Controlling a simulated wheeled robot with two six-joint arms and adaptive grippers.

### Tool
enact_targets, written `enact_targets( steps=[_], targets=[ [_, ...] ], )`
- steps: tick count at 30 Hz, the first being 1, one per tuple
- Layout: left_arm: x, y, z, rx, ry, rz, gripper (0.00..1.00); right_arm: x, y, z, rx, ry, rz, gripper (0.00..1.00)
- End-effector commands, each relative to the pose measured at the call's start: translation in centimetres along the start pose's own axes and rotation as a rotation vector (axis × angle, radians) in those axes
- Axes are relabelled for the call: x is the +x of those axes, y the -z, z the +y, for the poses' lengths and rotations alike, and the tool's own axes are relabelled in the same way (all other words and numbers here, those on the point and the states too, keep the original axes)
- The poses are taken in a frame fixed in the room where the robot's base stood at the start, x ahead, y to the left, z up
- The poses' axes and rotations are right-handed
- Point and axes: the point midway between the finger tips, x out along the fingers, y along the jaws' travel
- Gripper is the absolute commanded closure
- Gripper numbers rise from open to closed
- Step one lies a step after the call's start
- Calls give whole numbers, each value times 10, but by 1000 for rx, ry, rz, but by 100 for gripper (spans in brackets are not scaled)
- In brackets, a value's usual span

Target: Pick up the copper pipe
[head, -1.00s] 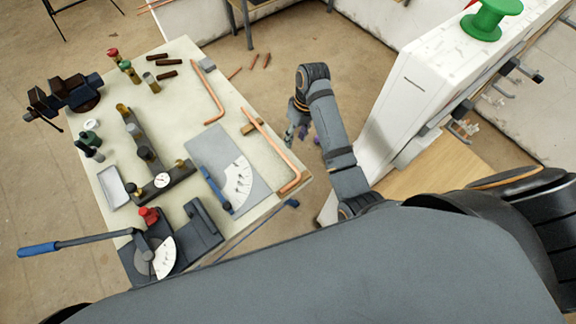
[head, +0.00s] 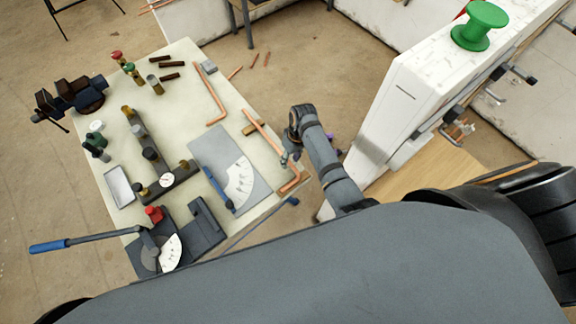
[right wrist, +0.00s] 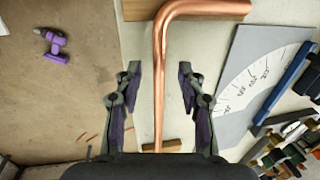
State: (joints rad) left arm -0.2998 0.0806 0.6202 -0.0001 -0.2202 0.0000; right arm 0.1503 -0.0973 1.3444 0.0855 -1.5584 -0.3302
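A bent copper pipe (head: 264,133) lies along the right edge of the workbench, with its bend at the near corner. A second bent copper pipe (head: 211,93) lies farther back on the same bench. My right gripper (head: 288,156) is over the nearer pipe. In the right wrist view, the right gripper (right wrist: 160,78) is open, with one finger on each side of the straight leg of the copper pipe (right wrist: 158,110). The fingers appear apart from the pipe. The bend shows ahead of the fingertips. My left gripper is not in view.
The workbench (head: 165,115) also holds a grey plate with a white protractor scale (head: 240,182), a lever bender (head: 160,245), a vise (head: 75,95) and a wooden block (head: 251,128) by the pipe. A white wall unit (head: 400,95) stands to the right. A purple tool (right wrist: 54,45) lies on the floor.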

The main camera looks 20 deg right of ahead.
Motion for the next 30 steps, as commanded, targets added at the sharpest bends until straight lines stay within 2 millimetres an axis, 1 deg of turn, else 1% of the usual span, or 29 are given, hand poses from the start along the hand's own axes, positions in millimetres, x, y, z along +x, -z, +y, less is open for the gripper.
enact_targets(
  steps=[5,6,12,15,30],
  targets=[
    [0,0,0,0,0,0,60,1,1,0,0,0,2,60],
    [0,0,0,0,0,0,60,1,1,0,0,0,1,61],
    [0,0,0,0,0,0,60,1,1,0,0,0,1,88],
    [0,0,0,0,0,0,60,1,1,0,0,0,1,100],
    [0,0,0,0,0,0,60,-1,2,0,0,-1,2,100]
  ],
)
